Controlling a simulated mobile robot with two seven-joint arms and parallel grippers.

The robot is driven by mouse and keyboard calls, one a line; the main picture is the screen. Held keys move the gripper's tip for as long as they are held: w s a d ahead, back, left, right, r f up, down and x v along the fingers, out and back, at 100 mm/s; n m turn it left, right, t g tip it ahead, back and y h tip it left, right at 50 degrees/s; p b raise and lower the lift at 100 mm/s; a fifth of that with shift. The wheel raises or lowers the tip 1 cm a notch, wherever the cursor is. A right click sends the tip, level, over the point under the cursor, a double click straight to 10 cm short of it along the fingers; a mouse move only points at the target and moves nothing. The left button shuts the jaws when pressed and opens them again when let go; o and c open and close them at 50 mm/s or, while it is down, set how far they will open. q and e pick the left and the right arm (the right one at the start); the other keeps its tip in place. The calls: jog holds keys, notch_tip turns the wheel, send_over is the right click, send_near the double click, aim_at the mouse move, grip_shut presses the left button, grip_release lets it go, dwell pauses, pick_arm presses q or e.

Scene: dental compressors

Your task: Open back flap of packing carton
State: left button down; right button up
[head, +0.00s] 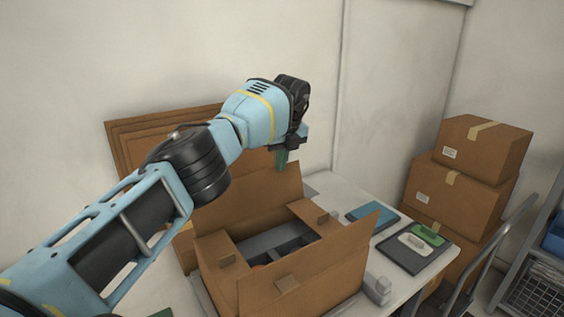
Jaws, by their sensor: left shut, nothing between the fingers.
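The packing carton (217,283) stands on the table in the head view, its top open onto a dark interior with grey and black parts. Its back flap (252,197) stands up at the far side, tilted. My right gripper is not in view.
Flat brown cardboard panels (125,140) lean against the wall behind the carton. A blue flat item (372,217) and a dark tray (398,256) with green and white pieces lie on the table at right. Stacked closed boxes (484,146), a metal rail and a shelf stand farther right.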

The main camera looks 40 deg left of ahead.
pick_arm(q)
jog(key=shift+r, duration=0.25)
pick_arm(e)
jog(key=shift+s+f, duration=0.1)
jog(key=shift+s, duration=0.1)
pick_arm(q)
jog(key=shift+r, duration=0.6)
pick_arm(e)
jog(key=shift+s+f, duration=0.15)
